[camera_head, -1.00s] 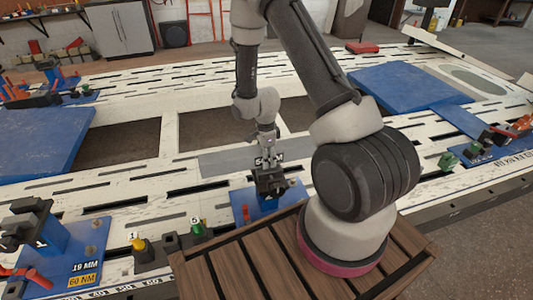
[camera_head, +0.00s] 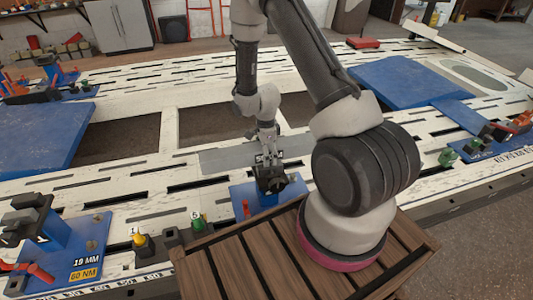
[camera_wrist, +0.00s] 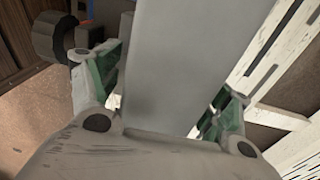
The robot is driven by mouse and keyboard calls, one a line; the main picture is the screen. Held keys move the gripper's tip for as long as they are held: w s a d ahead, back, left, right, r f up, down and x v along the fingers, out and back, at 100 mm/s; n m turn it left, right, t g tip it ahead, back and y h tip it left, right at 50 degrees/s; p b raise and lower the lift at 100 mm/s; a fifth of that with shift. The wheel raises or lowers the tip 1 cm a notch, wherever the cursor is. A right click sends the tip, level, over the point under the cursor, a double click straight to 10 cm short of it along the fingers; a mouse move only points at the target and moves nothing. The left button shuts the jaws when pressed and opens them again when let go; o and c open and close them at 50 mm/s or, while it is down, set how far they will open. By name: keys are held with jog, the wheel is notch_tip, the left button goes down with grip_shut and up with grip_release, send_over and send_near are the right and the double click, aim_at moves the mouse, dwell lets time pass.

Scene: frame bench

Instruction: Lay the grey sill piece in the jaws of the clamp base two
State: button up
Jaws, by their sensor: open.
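The grey sill piece (camera_head: 228,160) shows in the head view as a flat grey strip near the middle of the white bench, partly hidden by my gripper (camera_head: 267,155). In the wrist view the sill piece (camera_wrist: 185,55) runs between my two green-padded fingers (camera_wrist: 163,88), which stand open on either side of it. A clamp base (camera_head: 250,203), blue with a black clamp head (camera_head: 272,180), is just below my gripper in the head view. I cannot read its number or tell whether the sill piece rests in its jaws. Part of a dark clamp (camera_wrist: 52,38) shows left of the piece.
Another blue clamp base (camera_head: 88,238) stands front left, labelled 19 MM and 60 NM. Yellow (camera_head: 139,240) and green (camera_head: 198,224) knobs line the front edge. Blue panels lie left (camera_head: 40,140) and right (camera_head: 405,82). A slatted wooden surface (camera_head: 235,265) is at the front.

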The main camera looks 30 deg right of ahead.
notch_tip(320, 180, up, 12)
jog(key=shift+w+a+r, duration=0.1)
jog(key=shift+s+n, duration=0.3)
jog(key=shift+n, duration=0.8)
jog(key=s+r+n+t, duration=0.2)
jog(key=s+r+n, duration=0.7)
jog(key=s+r, duration=0.3)
jog(key=s+d+r+n+t, duration=0.1)
jog(key=s+r+n, duration=0.8)
jog(key=r, duration=0.9)
jog(key=s+t, duration=0.1)
jog(key=s, duration=0.2)
jog(key=shift+r, duration=0.25)
